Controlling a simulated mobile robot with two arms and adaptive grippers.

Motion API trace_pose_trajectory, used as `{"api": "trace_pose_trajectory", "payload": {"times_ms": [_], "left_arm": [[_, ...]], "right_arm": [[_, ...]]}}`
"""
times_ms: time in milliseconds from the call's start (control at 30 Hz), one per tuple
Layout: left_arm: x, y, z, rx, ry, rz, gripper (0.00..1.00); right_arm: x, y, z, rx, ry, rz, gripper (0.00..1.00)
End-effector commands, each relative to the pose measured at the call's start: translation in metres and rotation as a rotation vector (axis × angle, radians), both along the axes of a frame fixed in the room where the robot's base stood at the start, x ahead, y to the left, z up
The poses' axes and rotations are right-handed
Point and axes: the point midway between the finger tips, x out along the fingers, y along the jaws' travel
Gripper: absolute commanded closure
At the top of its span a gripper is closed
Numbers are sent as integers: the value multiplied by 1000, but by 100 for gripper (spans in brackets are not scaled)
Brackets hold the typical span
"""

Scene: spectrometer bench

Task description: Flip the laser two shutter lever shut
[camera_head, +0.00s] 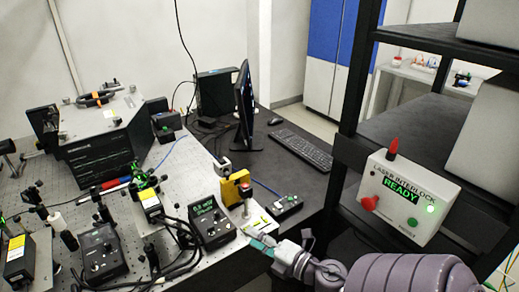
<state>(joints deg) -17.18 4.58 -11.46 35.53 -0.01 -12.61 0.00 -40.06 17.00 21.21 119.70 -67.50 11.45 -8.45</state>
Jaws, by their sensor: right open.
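My right gripper (264,246) reaches in from the lower right over the bench's near right edge, its fingers pointing left. It is open, and I see nothing held in it. A black laser-like box with a yellow label (151,203) sits left of centre, and a similar box (17,252) is at the far left. I cannot make out which small part is the laser two shutter lever, or its position. My left gripper is not in view.
A controller with a green display (210,222) stands left of the gripper, with black cables nearby. A second controller (102,250) is further left. A white interlock box reading READY (408,198) is on the right rack. A keyboard (301,149) lies behind.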

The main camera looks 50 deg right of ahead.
Motion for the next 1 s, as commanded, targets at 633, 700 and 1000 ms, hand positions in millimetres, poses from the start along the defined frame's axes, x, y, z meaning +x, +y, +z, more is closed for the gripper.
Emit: {"api": "trace_pose_trajectory", "payload": {"times_ms": [633,700,1000], "left_arm": [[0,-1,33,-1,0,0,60],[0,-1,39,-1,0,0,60],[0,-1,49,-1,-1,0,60]], "right_arm": [[88,45,71,-196,-120,86,60],[106,55,84,-267,-132,99,60],[138,64,94,-372,-132,104,60]]}}
